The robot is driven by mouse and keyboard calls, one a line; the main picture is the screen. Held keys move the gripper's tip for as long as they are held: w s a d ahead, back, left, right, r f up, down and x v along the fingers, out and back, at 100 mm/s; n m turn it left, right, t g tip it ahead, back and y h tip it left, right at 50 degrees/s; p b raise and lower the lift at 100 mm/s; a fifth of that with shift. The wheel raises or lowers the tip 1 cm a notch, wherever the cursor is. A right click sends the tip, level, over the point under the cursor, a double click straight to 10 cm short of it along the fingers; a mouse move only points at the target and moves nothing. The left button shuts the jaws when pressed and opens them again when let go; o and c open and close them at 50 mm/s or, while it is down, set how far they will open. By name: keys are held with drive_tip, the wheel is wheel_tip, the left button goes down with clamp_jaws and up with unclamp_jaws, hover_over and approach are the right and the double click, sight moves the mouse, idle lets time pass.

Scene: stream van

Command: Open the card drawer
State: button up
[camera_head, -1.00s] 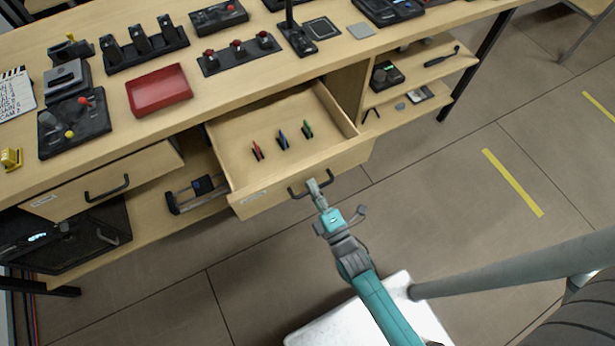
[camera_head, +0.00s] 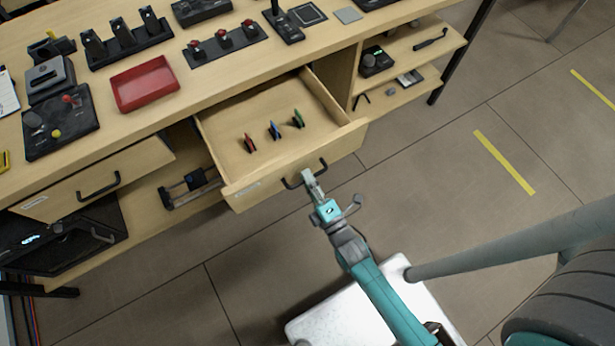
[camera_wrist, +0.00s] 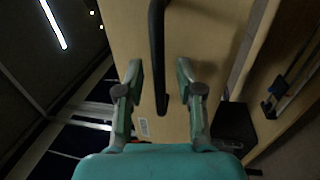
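The card drawer (camera_head: 226,170) is pulled out from under the workbench, its inside in plain view. Three small upright pieces stand in it: red (camera_head: 249,144), blue (camera_head: 274,131) and green (camera_head: 298,118). Its dark bar handle (camera_head: 291,184) is on the front panel. My gripper (camera_head: 307,175) is at this handle. In the wrist view my gripper (camera_wrist: 159,70) is open, with a finger on each side of the handle (camera_wrist: 157,40). Gaps show between the fingers and the bar, so it does not appear clamped.
A second drawer (camera_head: 140,160) to the left is shut. Above, the bench top (camera_head: 200,93) holds a red tray (camera_head: 145,84) and several dark devices. Open shelves (camera_head: 415,60) are to the right. The floor (camera_head: 440,180) at right is clear, with yellow strips.

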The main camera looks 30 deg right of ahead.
drive_tip(key=s+f, duration=0.2)
drive_tip(key=s, duration=0.9)
drive_tip(key=shift+s, duration=0.15)
drive_tip(key=shift+f, duration=0.1)
drive_tip(key=s+r+m+g, duration=0.5)
drive_tip(key=s+r+m, duration=1.1)
drive_tip(key=m, duration=0.2)
drive_tip(key=shift+r, duration=0.15)
drive_tip(key=shift+w, duration=0.1)
idle(0.4)
